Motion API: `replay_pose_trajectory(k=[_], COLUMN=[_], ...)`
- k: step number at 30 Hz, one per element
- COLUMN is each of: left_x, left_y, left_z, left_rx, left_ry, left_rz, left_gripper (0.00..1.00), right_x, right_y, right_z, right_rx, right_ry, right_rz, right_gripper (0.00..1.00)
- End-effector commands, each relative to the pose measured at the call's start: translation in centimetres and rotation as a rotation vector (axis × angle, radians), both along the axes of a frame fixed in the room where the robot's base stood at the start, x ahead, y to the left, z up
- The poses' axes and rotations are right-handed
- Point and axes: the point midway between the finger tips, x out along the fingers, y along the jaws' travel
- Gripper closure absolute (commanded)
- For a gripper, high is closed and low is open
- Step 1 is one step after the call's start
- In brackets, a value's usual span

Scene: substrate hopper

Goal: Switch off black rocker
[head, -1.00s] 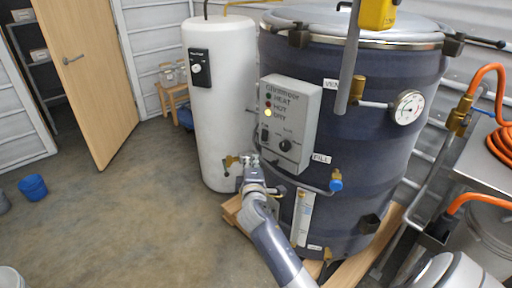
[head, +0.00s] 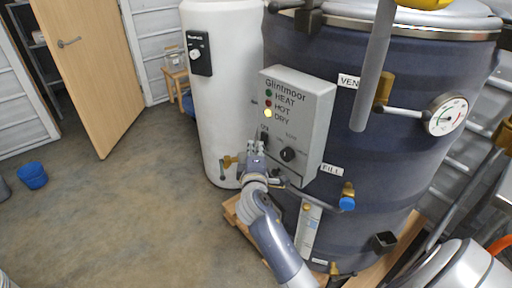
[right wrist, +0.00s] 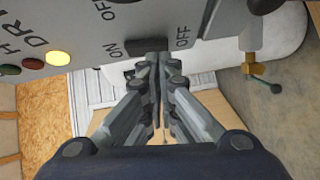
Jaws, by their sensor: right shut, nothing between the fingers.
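The black rocker (head: 264,138) is on the left part of the grey control box marked Glintmoor (head: 312,112). In the right wrist view the rocker (right wrist: 150,44) sits between the words ON and OFF. My right gripper (head: 256,146) is shut and empty, its fingertips just in front of the rocker and partly covering it. In the right wrist view the shut fingertips (right wrist: 156,62) are right at the rocker; I cannot tell if they touch it. Which side of the rocker is pressed is unclear. My left gripper is not in view.
The yellow DRY lamp (head: 268,113) glows. A black knob (head: 288,154) is beside the rocker. The box is on a dark blue tank (head: 400,190). A white cylinder (head: 222,90) stands behind, with a brass valve (head: 232,160).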

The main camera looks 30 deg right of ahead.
Motion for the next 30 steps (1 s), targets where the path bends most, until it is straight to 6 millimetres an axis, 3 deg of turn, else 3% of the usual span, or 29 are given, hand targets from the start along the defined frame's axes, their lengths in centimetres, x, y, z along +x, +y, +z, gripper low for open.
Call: replay_pose_trajectory(k=[6,21,30], left_x=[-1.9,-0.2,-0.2], left_y=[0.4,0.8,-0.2], left_z=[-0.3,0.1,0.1], left_rx=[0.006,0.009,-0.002], left_ry=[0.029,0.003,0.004], left_rz=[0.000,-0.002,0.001], left_gripper=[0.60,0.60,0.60], right_x=[-0.1,0.0,0.3], right_y=[0.2,-0.6,-0.8], right_z=[-0.1,-0.5,-0.7], right_rx=[0.001,0.001,0.000], right_ry=[0.001,0.001,0.002], right_rz=[0.000,-0.002,-0.001], right_gripper=[1.00,1.00,1.00])
